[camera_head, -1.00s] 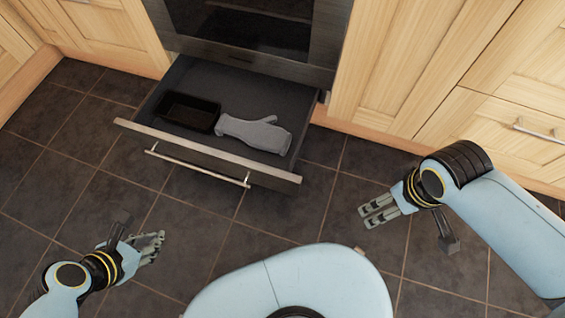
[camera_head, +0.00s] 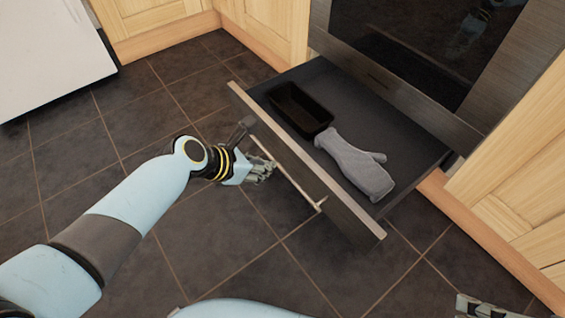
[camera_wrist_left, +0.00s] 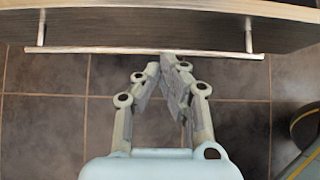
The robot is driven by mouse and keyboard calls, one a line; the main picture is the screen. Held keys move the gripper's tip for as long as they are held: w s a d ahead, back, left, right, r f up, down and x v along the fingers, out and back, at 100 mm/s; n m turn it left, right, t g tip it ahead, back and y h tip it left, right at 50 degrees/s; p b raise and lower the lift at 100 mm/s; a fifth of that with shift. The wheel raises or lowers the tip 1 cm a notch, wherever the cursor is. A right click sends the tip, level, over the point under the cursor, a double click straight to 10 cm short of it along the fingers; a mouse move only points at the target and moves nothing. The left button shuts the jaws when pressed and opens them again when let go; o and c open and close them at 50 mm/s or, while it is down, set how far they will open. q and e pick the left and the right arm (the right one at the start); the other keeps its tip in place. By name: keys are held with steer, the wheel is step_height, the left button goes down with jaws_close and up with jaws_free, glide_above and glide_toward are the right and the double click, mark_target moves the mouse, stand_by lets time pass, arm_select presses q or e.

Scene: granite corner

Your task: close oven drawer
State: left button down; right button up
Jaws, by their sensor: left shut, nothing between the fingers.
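The oven drawer (camera_head: 410,130) is pulled out under the oven, with its front panel facing my left arm. Its bar handle (camera_head: 300,186) runs along the front and also shows in the left wrist view (camera_wrist_left: 110,50). My left gripper (camera_head: 266,168) is shut and empty, at the handle near its left end in the head view. In the left wrist view the fingertips (camera_wrist_left: 168,62) are just below the bar near its middle; I cannot tell if they touch it. My right gripper (camera_head: 476,306) is cut off at the bottom right, so its jaws are unclear.
A black pan (camera_head: 300,108) and a grey oven mitt (camera_head: 355,168) lie inside the drawer. The oven door (camera_head: 420,40) stands above it. Wooden cabinets (camera_head: 270,25) flank the oven, and a white appliance (camera_head: 50,50) is at the upper left. The tiled floor is clear.

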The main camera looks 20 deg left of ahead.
mark_target(293, 158)
arm_select(q)
steer(key=w+d+b, duration=0.1)
steer(key=w+d+f+b, duration=0.1)
steer(key=w+d, duration=0.1)
steer(key=shift+w, duration=0.3)
steer(key=shift+w+d+r, duration=0.1)
steer(key=shift+w+r, duration=0.1)
arm_select(e)
steer(key=f+t, duration=0.2)
steer(key=w+f+t, duration=0.1)
steer(key=f, duration=0.1)
steer(key=shift+w+f+t, duration=0.15)
steer(key=shift+f+t, duration=0.15)
steer(key=shift+t, duration=0.1)
arm_select(q)
steer(key=shift+w, duration=0.1)
